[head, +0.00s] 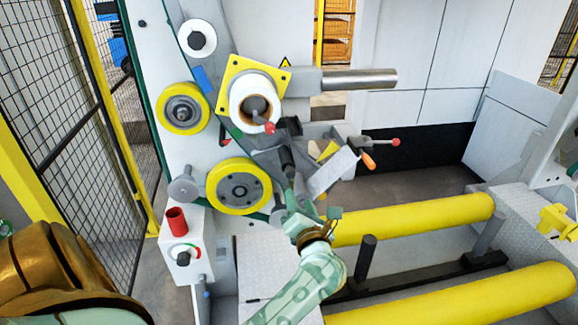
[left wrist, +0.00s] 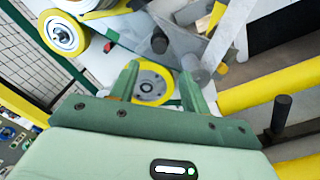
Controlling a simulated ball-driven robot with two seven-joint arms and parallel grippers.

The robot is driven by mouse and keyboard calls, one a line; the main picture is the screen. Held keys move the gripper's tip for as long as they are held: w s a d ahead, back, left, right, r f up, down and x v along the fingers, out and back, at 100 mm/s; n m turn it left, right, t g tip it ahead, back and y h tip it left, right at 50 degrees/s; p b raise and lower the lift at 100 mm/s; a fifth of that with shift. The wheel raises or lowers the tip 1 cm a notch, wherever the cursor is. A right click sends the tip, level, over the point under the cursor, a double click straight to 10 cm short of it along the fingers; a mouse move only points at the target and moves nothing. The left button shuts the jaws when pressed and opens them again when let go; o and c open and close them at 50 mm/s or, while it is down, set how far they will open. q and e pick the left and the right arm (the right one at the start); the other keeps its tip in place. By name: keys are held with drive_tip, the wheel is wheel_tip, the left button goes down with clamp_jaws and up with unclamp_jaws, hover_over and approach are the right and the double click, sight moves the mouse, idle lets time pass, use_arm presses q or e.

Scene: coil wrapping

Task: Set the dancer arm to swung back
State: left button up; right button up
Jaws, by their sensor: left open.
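My left gripper (head: 303,200) is open, with its fingers pointing up toward the grey machine panel. In the left wrist view its two spread fingers (left wrist: 158,85) have nothing between them; a yellow-rimmed roller (left wrist: 153,82) shows behind the gap. A dark arm-like part (head: 287,155), which looks like the dancer arm, stands just above the gripper in the head view; its lower end is partly hidden. In the left wrist view a grey cylinder (left wrist: 195,68) and a dark round knob (left wrist: 160,43) lie beyond the fingertips. I cannot tell whether anything touches the gripper. My right gripper is not in view.
A control box (head: 185,265) stands lower left. Thick yellow rollers (head: 415,219) cross the lower right. Mesh fencing (head: 85,130) bounds the left.

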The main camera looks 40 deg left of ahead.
sight(291, 176)
use_arm(q)
drive_tip(key=x, duration=1.4)
drive_tip(key=shift+w+a+f, duration=0.1)
drive_tip(key=shift+a, duration=0.15)
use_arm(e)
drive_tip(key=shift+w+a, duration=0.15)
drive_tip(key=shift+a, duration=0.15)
use_arm(q)
clamp_jaws()
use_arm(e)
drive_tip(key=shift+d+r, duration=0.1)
